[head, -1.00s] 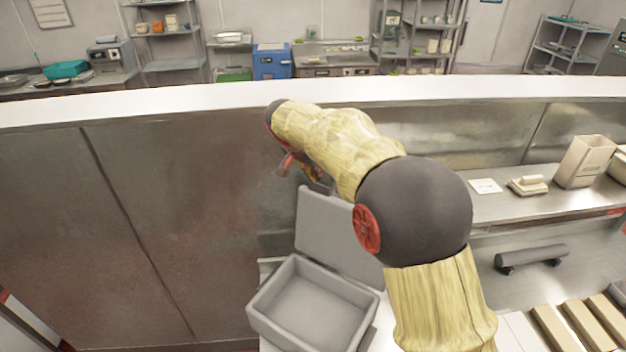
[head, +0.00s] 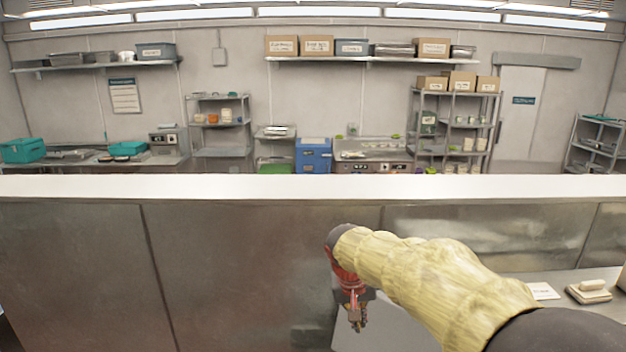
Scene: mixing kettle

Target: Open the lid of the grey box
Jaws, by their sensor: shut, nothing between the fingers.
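The raised lid (head: 392,328) of the grey box shows only in part at the bottom edge of the head view, as a flat grey panel partly covered by my arm. The body of the box is below the frame and out of view. My gripper (head: 357,324) is red and dark, points downward and is shut and empty. It appears just in front of or beside the left part of the lid; whether they touch cannot be told.
A steel partition with a white top ledge (head: 200,186) runs across behind my gripper. A counter at right holds a white card (head: 542,291) and a beige block-like item (head: 589,291). Shelves and a blue bin (head: 313,155) stand beyond the partition.

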